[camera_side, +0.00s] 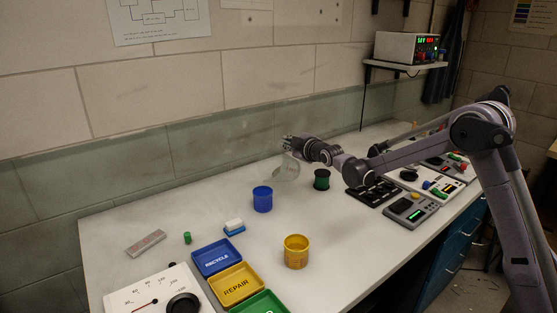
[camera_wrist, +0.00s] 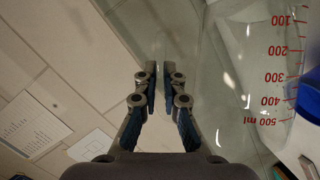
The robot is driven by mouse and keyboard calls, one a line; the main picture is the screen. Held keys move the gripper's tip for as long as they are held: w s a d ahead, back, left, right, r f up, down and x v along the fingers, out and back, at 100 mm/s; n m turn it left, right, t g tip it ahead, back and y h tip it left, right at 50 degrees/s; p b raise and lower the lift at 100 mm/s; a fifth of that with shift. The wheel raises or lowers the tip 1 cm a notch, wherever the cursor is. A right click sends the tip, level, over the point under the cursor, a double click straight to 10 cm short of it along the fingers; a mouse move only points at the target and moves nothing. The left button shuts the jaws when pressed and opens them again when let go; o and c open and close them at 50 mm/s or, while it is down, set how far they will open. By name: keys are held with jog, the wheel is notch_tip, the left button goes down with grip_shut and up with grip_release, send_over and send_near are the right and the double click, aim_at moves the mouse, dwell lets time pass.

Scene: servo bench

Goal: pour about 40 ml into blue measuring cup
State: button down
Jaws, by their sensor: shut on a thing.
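The blue measuring cup (camera_side: 262,201) stands upright on the bench, left of and below my gripper in the side view. My gripper (camera_side: 291,145) is shut on a clear beaker (camera_side: 286,169), which is held above the bench and looks tilted. In the wrist view the beaker (camera_wrist: 240,75) fills the right side, with red marks up to 500 ml, and my gripper (camera_wrist: 160,80) is at its wall. A blue patch at the right edge there may be the cup. I cannot make out the liquid level or any stream.
A yellow cup (camera_side: 296,255) stands nearer the front. Blue (camera_side: 217,259), yellow (camera_side: 236,288) and green trays lie front left. A blue-and-white block (camera_side: 234,227) lies left of the blue cup. Instruments occupy the right.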

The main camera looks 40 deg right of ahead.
jog(key=shift+s+a+n, duration=0.1)
jog(key=shift+a+n, duration=0.4)
jog(key=shift+s+a+r+n+t+h+p, duration=0.15)
jog(key=shift+a+r+n+t+h+p, duration=0.2)
jog(key=shift+a+r+n+p, duration=0.5)
dwell(0.5)
jog(key=shift+d+f+p, duration=0.15)
jog(key=shift+d+p, duration=0.2)
jog(key=shift+d, duration=0.1)
jog(key=shift+d, duration=0.1)
jog(key=shift+p, duration=0.3)
jog(key=shift+a+r+p, duration=0.2)
jog(key=shift+a+p, duration=0.1)
jog(key=shift+p, duration=0.8)
dwell(0.9)
jog(key=shift+w+d+f+m, duration=0.15)
jog(key=shift+d+f+m, duration=0.2)
jog(key=shift+d, duration=0.15)
jog(key=shift+w+d+f+m, duration=0.1)
jog(key=shift+d+f+m, duration=0.15)
jog(key=shift+d, duration=0.2)
jog(key=shift+d, duration=0.1)
